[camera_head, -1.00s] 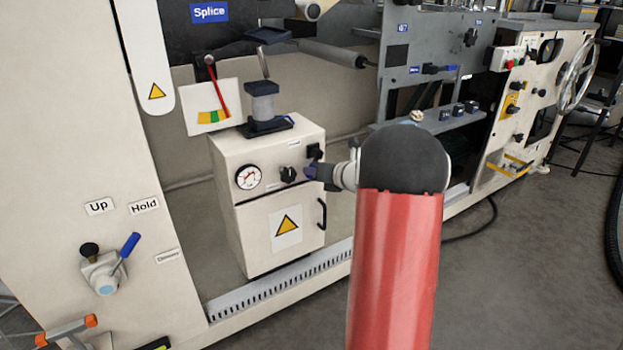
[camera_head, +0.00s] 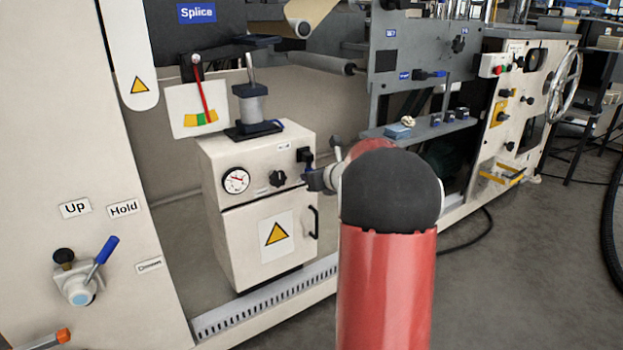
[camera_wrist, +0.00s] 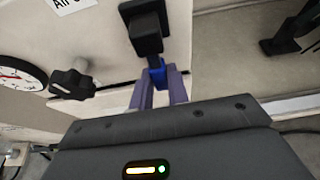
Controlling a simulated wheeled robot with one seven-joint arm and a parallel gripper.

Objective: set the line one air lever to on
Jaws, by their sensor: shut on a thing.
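The air lever is at the top right of the front of a cream cabinet (camera_head: 228,215). Its black mount (camera_head: 304,155) shows in the head view. In the wrist view a black block (camera_wrist: 146,32) carries a short blue handle (camera_wrist: 156,72) pointing down toward me. My gripper (camera_wrist: 160,82) is shut on the blue handle, one purple finger on each side. In the head view my gripper (camera_head: 312,179) is small, just below the mount, partly hidden by my arm. A label near the lever, cut off, begins "Air" (camera_wrist: 70,4).
A black knob (camera_head: 277,178) and a round gauge (camera_head: 236,180) sit left of the lever. A black door handle (camera_head: 313,221) is below it. Open floor (camera_head: 540,260) lies at the right.

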